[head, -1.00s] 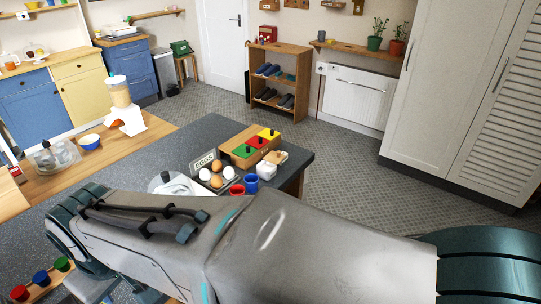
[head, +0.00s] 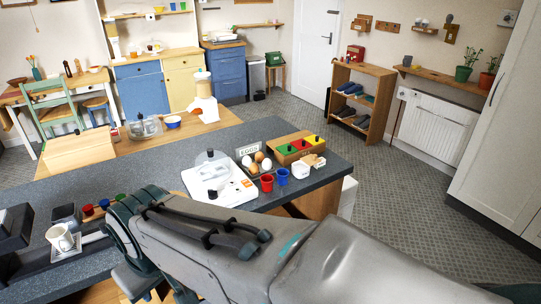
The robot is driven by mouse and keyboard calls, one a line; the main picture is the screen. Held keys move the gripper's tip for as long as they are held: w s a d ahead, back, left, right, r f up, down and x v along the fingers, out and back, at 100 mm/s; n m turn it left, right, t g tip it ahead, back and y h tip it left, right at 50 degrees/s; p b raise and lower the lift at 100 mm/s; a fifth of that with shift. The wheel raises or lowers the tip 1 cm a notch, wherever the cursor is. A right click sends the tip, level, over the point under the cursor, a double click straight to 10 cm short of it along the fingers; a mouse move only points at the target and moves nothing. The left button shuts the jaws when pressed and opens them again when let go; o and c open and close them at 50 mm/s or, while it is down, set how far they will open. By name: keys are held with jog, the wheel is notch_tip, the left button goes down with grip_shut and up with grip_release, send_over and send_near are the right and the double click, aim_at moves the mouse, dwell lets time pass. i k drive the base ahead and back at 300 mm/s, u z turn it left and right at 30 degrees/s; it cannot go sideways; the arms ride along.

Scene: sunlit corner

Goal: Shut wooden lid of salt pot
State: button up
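The salt pot (head: 301,170) appears to be the small white pot near the right end of the dark grey counter (head: 335,172). Its wooden lid (head: 314,160) shows at its back right and seems to stand open, tilted away from the pot; the hinge is too small to make out. My arm crosses the front of the view, with its teal ribbed joint at the left, well apart from the pot.
Red cup (head: 267,182) and blue cup (head: 282,177) stand left of the pot. Behind are an egg tray (head: 257,163) and a wooden box with coloured squares (head: 299,147). A white scale-like appliance (head: 218,182) stands further left.

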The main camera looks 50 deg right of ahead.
aim_at(310, 160)
jog(key=u, duration=0.45)
jog(key=i, duration=0.9)
jog(key=z, duration=3.15)
jog(key=k, duration=0.45)
jog(key=z, duration=0.75)
jog(key=i, duration=1.05)
jog(key=u, duration=0.45)
jog(key=i, duration=0.5)
jog(key=u, duration=0.45)
